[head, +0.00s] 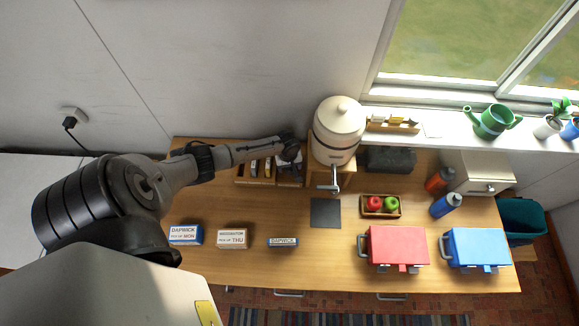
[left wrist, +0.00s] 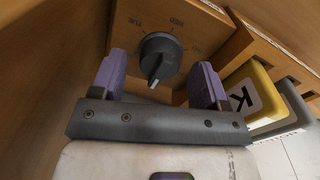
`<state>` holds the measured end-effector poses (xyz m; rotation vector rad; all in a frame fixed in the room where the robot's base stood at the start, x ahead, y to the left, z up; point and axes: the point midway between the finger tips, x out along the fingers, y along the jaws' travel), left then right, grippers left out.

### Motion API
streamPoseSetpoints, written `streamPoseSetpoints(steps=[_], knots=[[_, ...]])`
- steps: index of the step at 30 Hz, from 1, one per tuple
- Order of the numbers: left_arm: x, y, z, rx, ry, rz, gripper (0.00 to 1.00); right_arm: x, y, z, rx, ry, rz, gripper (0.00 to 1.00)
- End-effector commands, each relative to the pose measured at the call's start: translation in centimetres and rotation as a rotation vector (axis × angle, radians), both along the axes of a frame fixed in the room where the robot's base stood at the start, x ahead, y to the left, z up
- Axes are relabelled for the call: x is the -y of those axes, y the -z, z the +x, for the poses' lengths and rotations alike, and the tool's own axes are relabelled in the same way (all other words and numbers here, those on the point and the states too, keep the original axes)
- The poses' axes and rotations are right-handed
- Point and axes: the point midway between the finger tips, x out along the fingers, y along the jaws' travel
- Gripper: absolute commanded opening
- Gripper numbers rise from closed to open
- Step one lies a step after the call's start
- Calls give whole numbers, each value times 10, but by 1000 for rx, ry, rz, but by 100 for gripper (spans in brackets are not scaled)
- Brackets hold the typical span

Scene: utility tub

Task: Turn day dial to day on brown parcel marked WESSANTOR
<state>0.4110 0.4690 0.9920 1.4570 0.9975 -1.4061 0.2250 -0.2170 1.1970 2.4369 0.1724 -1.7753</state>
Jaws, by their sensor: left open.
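The black day dial (left wrist: 160,58) sits on a wooden panel in the left wrist view. Day letters around it read TUE and WED, with a blurred label to the right. A pale mark on its knob points toward the bottom of that view, slightly left. My left gripper (left wrist: 159,82) is open, with one purple finger on each side of the dial; I cannot tell whether they touch it. In the head view the left gripper (head: 291,150) is at the wooden organiser, and the dial is hidden. The brown parcel (head: 232,239) has a white label, seemingly WESSANTOR, reading THU.
Two DAPWICK parcels flank the brown one: a blue-and-white MON parcel (head: 186,235) and a smaller one (head: 283,242). A cream dispenser (head: 338,130) stands right of the gripper. A yellow block marked K (left wrist: 248,92) sits beside the right finger. Red and blue boxes stand front right.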

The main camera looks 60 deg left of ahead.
Motion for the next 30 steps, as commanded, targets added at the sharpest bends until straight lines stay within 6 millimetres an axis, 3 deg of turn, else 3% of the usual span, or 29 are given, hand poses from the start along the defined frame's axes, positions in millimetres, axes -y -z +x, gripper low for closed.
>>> streamPoseSetpoints(steps=[15,30], knots=[[0,9,0,0,0,0,68,-1,1,0,1,0,1,43],[0,9,0,-1,0,0,20,2,1,1,1,-7,-8,43]])
